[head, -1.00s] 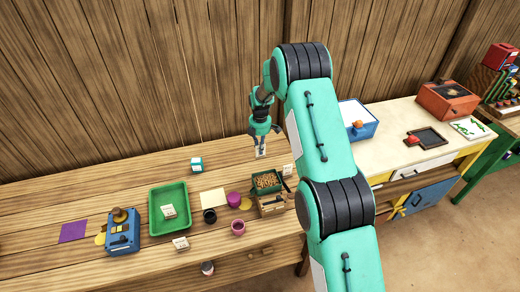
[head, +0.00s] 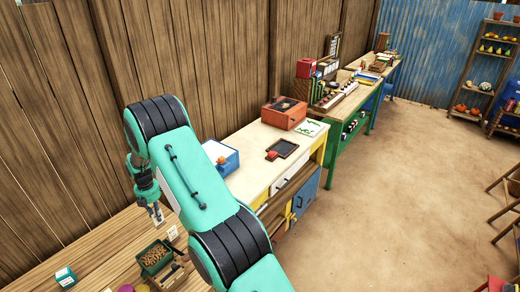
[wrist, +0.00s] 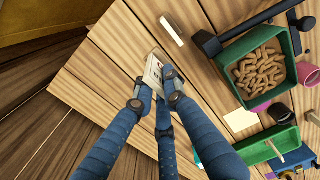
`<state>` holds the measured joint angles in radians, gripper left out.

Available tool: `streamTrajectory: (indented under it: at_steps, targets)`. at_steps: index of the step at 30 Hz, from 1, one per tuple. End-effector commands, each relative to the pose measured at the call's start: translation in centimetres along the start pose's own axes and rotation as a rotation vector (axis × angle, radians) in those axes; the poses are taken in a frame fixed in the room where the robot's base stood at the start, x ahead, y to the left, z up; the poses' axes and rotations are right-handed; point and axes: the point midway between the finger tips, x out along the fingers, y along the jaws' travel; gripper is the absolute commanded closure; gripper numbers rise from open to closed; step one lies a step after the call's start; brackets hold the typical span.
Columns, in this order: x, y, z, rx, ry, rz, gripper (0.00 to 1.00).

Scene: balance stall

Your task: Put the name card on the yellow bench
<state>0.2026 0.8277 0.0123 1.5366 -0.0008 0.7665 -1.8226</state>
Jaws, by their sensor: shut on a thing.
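My gripper (head: 154,208) is shut on the name card (wrist: 153,68), a small pale card with dark marks partly hidden by the fingers in the wrist view. In that view the gripper (wrist: 165,85) is over bare planks near the end of the wooden bench. The yellow bench (head: 262,137), with a cream top and yellow frame, stands beyond that end, to the right of the gripper in the head view.
On the wooden bench (head: 95,247), a green crate of brown pieces (head: 153,257) stands close to the gripper, with another small pale card (head: 172,232) beside it. The blue box (head: 221,158) occupies the yellow bench's near end. Pale top is bare around the dark tray (head: 282,149).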

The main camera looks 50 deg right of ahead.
Motion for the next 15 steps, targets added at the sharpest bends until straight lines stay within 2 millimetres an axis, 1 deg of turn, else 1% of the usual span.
streamTrajectory:
  at_steps: [1,3,5,6,11,12,15]
  targets:
    - [0.1,-1.0,1.9,0.007,0.0,0.001,1.0]
    - [0.0,-2.3,4.1,0.01,0.0,0.001,1.0]
    - [0.0,-3.6,6.0,0.013,0.0,0.001,1.0]
    - [0.0,-4.4,7.3,0.016,-0.001,0.002,1.0]
    - [-0.1,-8.1,12.0,0.023,-0.001,0.0,1.0]
    - [-0.1,-9.1,13.2,0.025,-0.001,0.0,1.0]
    - [0.0,-11.8,15.9,0.03,0.0,-0.001,1.0]
